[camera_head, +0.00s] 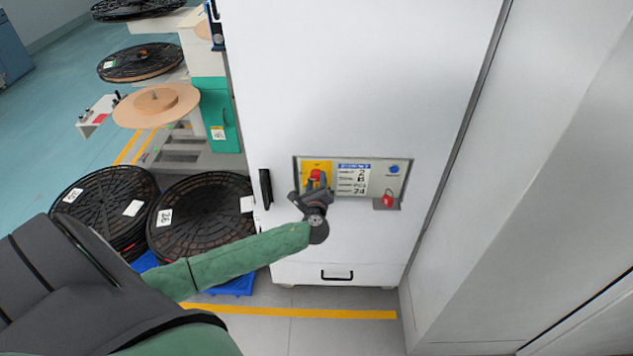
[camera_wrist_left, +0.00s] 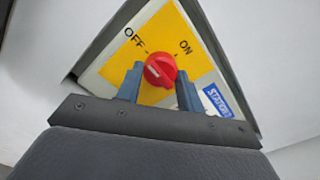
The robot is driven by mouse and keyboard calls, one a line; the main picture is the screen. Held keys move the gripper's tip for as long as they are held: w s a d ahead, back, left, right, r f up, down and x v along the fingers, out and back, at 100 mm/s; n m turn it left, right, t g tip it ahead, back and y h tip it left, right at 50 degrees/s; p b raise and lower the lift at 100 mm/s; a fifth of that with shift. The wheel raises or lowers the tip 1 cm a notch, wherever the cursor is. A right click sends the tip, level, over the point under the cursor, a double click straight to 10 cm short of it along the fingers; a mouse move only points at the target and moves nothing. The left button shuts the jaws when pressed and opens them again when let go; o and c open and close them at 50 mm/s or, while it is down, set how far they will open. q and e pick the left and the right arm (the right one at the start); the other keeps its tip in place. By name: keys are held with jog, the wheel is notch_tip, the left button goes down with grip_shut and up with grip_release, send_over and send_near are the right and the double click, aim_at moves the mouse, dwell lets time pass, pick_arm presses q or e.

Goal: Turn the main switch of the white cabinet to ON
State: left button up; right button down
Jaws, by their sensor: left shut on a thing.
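The white cabinet (camera_head: 350,80) stands in the middle of the head view, with a recessed control panel (camera_head: 403,163) low on its front. The main switch (camera_head: 315,175) is a red knob on a yellow plate at the panel's left. In the left wrist view the knob (camera_wrist_left: 160,70) sits between OFF at upper left and ON at upper right. A pale mark shows on its left part; I cannot tell exactly where it points. My left gripper (camera_head: 314,190) is at the switch, its two fingers (camera_wrist_left: 160,76) shut on either side of the knob. My right gripper is out of view.
A black door handle (camera_head: 265,188) juts out left of the panel. A pale wall (camera_head: 530,150) stands close at right.

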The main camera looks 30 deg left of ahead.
pick_arm(q)
jog(key=m+p, duration=0.4)
jog(key=m, duration=0.2)
jog(key=shift+r+m+p, duration=0.15)
jog(key=shift+m+p, duration=0.25)
jog(key=m+p, duration=0.2)
jog(key=shift+m, duration=0.4)
jog(key=shift+m+p, duration=0.35)
jog(key=shift+m, duration=0.45)
jog(key=shift+a+m, duration=0.1)
jog(key=shift+m, duration=0.8)
jog(key=m, duration=0.3)
jog(key=shift+s+f+m, duration=0.1)
jog(key=shift+f+m, duration=0.1)
jog(key=shift+m, duration=0.6)
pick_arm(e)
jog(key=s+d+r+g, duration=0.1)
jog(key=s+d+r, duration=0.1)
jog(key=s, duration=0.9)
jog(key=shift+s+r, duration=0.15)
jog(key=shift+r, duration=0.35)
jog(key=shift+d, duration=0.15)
pick_arm(q)
jog(key=o, duration=1)
